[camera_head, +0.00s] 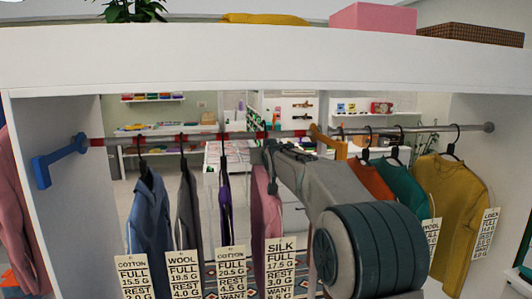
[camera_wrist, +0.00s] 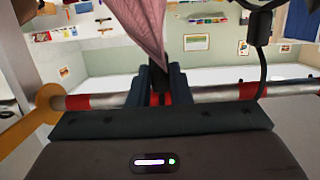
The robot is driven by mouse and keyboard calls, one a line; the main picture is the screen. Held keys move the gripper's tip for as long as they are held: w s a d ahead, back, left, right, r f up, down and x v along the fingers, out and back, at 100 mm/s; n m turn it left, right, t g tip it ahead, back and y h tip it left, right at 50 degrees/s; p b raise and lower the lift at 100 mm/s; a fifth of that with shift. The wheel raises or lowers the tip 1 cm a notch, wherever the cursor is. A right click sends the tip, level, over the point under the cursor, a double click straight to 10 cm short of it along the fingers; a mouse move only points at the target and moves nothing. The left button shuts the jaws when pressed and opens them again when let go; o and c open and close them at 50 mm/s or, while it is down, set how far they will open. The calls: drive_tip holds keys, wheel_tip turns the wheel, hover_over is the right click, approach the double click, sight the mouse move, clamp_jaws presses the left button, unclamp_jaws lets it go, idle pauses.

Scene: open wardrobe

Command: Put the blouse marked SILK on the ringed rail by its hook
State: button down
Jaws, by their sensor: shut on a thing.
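The pink blouse (camera_head: 265,205) hangs upright at the left rail section, with its SILK tag (camera_head: 280,268) in front. My gripper (camera_head: 268,148) is at the rail above the blouse, partly hidden by my arm. In the wrist view, its dark fingers (camera_wrist: 160,88) are shut on the blouse's hanger, beside the rail's middle red band; the pink cloth (camera_wrist: 142,30) shows beyond. The hook's top is hidden, so I cannot tell whether it rests on the rail.
Blue (camera_head: 150,215), grey (camera_head: 187,215) and purple (camera_head: 224,205) garments hang left of the blouse. Orange (camera_head: 370,182), teal (camera_head: 400,190) and mustard (camera_head: 450,205) garments hang right of the yellow bracket. A white shelf (camera_head: 250,60) runs above. A neighbouring hook (camera_wrist: 262,50) is close by.

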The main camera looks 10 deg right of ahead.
drive_tip(key=shift+r+p+x, duration=0.15)
drive_tip(key=shift+p+x, duration=0.45)
drive_tip(key=shift+x, duration=0.3)
drive_tip(key=shift+r+p+x, duration=0.2)
drive_tip(key=shift+p+x, duration=0.35)
drive_tip(key=shift+x, duration=0.35)
drive_tip(key=shift+w, duration=0.1)
drive_tip(key=shift+f, duration=0.1)
drive_tip(key=shift+f+b, duration=1.35)
drive_tip(key=shift+f, duration=0.05)
drive_tip(key=shift+f+b, duration=0.45)
drive_tip(key=c, duration=1.3)
unclamp_jaws()
drive_tip(key=shift+o, duration=0.2)
